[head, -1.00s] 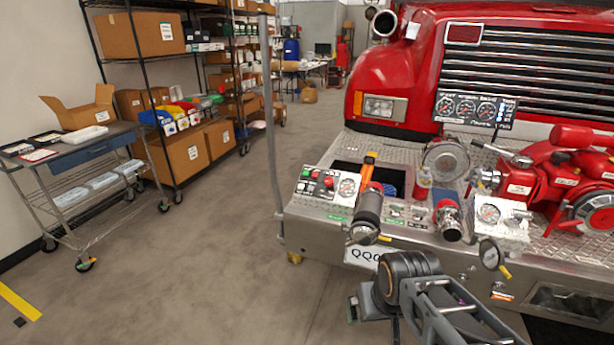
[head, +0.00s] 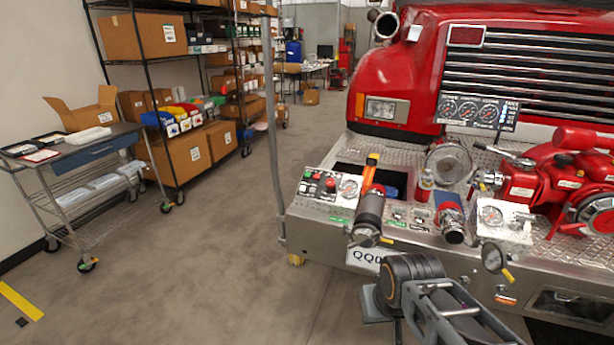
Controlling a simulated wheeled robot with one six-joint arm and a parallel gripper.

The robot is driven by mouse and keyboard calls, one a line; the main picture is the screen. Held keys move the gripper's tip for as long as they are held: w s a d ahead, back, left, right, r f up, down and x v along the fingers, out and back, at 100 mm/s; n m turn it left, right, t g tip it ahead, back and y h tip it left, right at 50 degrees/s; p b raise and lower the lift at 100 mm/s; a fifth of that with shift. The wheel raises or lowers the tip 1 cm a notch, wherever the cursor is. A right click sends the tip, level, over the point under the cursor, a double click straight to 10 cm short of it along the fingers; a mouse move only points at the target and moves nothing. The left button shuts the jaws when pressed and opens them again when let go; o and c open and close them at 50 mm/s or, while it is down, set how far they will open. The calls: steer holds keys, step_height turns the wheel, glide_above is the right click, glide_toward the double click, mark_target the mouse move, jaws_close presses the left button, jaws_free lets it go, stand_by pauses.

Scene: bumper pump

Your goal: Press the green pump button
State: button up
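A small control panel (head: 325,188) sits at the left front corner of the truck's metal bumper. It carries red and dark buttons and a round gauge (head: 349,187). A green button is too small to make out for sure; a green strip (head: 340,220) lies along the panel's lower edge. My gripper end (head: 374,304) is low in front of the bumper, below and to the right of the panel and apart from it. My dark wrist joint partly hides it, and its fingers cannot be made out.
A grey upright pole (head: 273,140) stands at the bumper's left corner. A cart (head: 85,165) and shelves stand at left; the floor between is clear.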

jaws_close()
stand_by(0.9)
